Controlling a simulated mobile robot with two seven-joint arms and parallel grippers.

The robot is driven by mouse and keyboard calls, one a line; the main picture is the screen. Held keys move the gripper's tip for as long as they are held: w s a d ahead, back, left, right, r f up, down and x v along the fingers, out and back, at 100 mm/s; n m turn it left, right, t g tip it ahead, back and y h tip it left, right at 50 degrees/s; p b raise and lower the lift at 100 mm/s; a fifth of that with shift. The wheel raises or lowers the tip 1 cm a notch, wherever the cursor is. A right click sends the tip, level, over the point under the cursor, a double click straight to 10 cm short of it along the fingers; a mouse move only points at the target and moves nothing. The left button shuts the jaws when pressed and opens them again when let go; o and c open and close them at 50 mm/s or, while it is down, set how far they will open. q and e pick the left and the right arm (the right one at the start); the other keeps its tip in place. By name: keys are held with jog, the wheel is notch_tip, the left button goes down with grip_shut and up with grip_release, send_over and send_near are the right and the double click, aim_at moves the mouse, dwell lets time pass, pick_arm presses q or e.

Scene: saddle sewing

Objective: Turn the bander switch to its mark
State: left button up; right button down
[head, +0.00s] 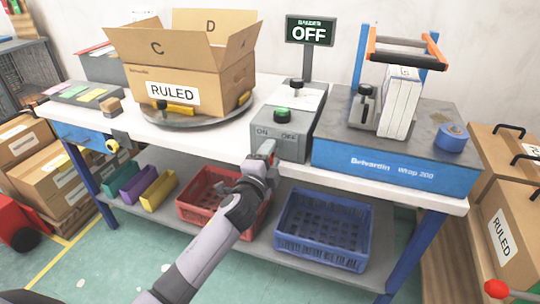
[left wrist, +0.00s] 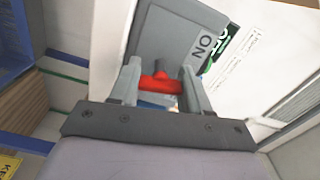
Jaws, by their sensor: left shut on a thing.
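The bander switch is a red handle (head: 267,147) on the front of a grey control box (head: 290,151) lettered ON and OFF. My left gripper (head: 258,162) is at the front of this box, below the ON lettering. In the left wrist view the red handle (left wrist: 160,83) lies between the two fingers, and the gripper is shut on it. The fingers hide part of the handle, so its exact angle is hard to tell. The bander sign (head: 306,31) above reads OFF. My right gripper is not in view.
A green button (head: 283,114) tops the control box. An open carton (head: 185,75) on a turntable stands to the left. A blue wrapping machine (head: 395,165) stands to the right. Red (head: 205,188) and blue (head: 323,228) crates sit on the shelf below.

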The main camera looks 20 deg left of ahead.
pick_arm(q)
jog(key=shift+m, duration=0.7)
jog(key=o, duration=1.1)
jog(key=shift+c, duration=0.2)
jog(key=s, duration=0.7)
jog(key=shift+a+p, duration=0.15)
jog(key=shift+p, duration=0.3)
jog(key=shift+s+f, duration=0.1)
jog(key=shift+s, duration=0.05)
